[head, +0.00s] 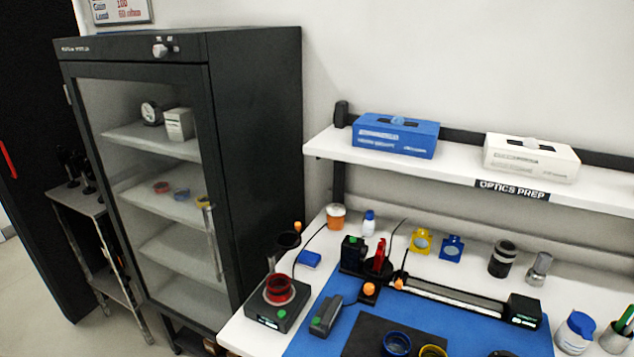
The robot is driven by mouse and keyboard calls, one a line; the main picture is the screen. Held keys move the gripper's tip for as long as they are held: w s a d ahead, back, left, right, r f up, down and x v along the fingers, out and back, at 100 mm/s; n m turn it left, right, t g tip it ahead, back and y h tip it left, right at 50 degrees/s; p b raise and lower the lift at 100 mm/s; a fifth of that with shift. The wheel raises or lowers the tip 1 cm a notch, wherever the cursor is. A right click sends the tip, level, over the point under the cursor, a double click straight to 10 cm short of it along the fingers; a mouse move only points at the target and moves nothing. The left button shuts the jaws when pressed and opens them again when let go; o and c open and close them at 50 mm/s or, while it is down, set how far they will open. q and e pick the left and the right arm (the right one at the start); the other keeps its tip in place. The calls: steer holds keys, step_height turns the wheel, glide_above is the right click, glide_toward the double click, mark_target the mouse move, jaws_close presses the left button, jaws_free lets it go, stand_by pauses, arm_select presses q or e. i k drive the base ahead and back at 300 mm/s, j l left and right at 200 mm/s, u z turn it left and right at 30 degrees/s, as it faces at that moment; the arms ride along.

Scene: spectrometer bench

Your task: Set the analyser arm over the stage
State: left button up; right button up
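A dark instrument (292,315) with a green button stands at the left front corner of the bench. A red ring (279,288) sits on its round stage. A thin post rises behind the stage and carries a black round head (288,240) with an orange knob (297,227); this looks like the analyser arm. In the picture the head lies above and slightly right of the red ring, apart from it. Whether it is swung aside or simply raised is hard to tell from this angle. Neither of my grippers is in view.
A rail device (450,296) with a red part stands on the blue mat (485,335). A blue block (311,259) and a grey handheld item (326,316) lie near the instrument. A tall glass-door cabinet (255,150) stands left of the bench; a shelf (440,172) overhangs the back.

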mark_target(287, 240)
steer(key=i+j, duration=0.2)
steer(key=j, duration=0.15)
steer(key=i+j, duration=0.2)
steer(key=j, duration=0.2)
steer(key=i+j+u, duration=0.1)
steer(key=j, duration=0.25)
steer(key=i, duration=0.1)
